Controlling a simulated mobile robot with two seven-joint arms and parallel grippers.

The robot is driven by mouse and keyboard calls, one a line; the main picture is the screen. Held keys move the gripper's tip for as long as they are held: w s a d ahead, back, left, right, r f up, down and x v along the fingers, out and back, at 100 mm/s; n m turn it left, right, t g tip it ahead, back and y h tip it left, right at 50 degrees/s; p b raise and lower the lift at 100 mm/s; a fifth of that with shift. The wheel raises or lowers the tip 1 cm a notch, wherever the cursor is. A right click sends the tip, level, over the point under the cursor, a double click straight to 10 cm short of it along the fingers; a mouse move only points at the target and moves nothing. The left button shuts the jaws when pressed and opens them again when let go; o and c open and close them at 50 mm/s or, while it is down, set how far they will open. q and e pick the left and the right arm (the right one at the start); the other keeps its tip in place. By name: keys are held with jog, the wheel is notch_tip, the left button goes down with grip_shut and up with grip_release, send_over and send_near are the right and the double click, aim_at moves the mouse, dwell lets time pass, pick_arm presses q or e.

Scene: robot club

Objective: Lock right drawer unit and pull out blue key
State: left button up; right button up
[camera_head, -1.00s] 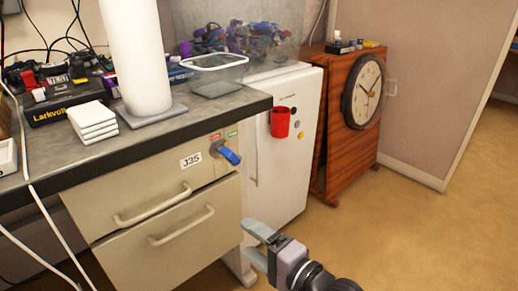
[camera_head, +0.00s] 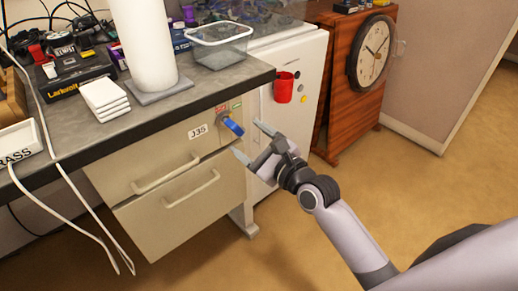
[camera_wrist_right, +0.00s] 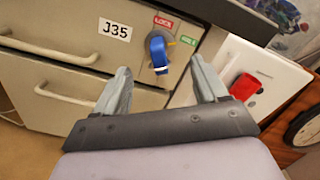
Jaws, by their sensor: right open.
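The drawer unit (camera_head: 185,178) labelled J35 hangs under the dark worktop, both of its drawers closed. The blue key (camera_head: 233,127) sits in the lock at its upper right. In the right wrist view the blue key (camera_wrist_right: 160,54) hangs down from the lock, with a red LOCK label at its upper left and a green label to its right. My right gripper (camera_head: 253,139) is open and empty, just in front of and below the key. In the wrist view its fingertips (camera_wrist_right: 160,66) lie on either side of the key, apart from it. My left gripper is not in view.
A white fridge (camera_head: 292,110) with a red cup (camera_head: 284,88) on its side stands right of the drawers. A wooden cabinet with a clock (camera_head: 371,54) is beyond it. White cables (camera_head: 75,185) hang at the left. The floor at right is open.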

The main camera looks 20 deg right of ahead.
aim_at(239, 132)
jog(key=shift+x, duration=3.15)
jog(key=shift+c, duration=0.3)
